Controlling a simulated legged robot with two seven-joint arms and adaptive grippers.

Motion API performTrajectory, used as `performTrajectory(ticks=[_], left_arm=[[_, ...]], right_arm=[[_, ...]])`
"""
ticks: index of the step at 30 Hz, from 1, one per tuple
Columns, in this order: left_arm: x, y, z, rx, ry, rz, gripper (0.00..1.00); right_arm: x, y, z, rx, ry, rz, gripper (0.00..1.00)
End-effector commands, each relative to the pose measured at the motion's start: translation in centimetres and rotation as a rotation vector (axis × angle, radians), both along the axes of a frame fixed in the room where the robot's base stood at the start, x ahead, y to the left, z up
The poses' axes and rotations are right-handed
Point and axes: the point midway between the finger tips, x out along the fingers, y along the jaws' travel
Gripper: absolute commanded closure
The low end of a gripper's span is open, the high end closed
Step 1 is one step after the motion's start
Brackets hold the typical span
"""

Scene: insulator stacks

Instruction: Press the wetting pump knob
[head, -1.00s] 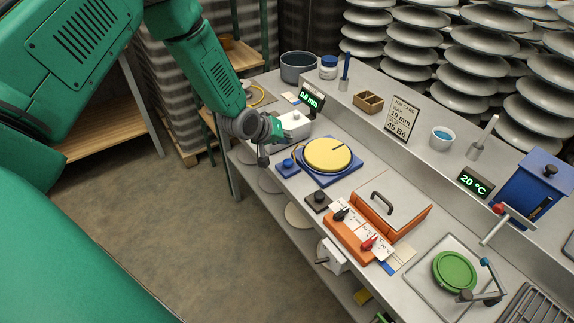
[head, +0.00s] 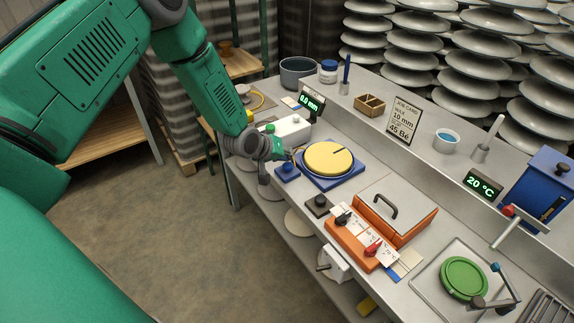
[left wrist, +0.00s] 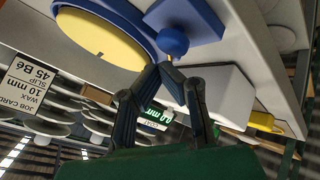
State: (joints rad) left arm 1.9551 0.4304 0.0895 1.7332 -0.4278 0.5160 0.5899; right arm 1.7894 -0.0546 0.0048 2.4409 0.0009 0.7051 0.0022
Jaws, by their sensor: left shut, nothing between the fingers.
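A round blue knob on a square blue base (head: 287,172) stands beside the yellow disc (head: 327,157), which sits on a blue plate. I take it for the wetting pump knob, though no label shows. My left gripper (head: 290,153) is shut and empty, just above and behind the knob. In the left wrist view the blue knob (left wrist: 173,41) lies just beyond the closed fingertips (left wrist: 166,70). I cannot tell if they touch it. My right gripper is not in view.
A white box (head: 292,127) with a green button stands behind the gripper, near a display (head: 311,102). A black knob (head: 319,203) and an orange lidded box (head: 400,215) are to the right. A job card (head: 404,118) stands at the back.

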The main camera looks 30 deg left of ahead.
Motion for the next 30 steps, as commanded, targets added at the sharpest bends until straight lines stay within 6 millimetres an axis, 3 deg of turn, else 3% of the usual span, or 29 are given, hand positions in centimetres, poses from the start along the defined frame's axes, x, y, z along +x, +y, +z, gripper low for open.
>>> performTrajectory(ticks=[30], left_arm=[[-0.11, -0.18, -0.60, -0.001, 0.001, 0.000, 1.00]], right_arm=[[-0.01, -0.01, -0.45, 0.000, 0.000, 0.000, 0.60]])
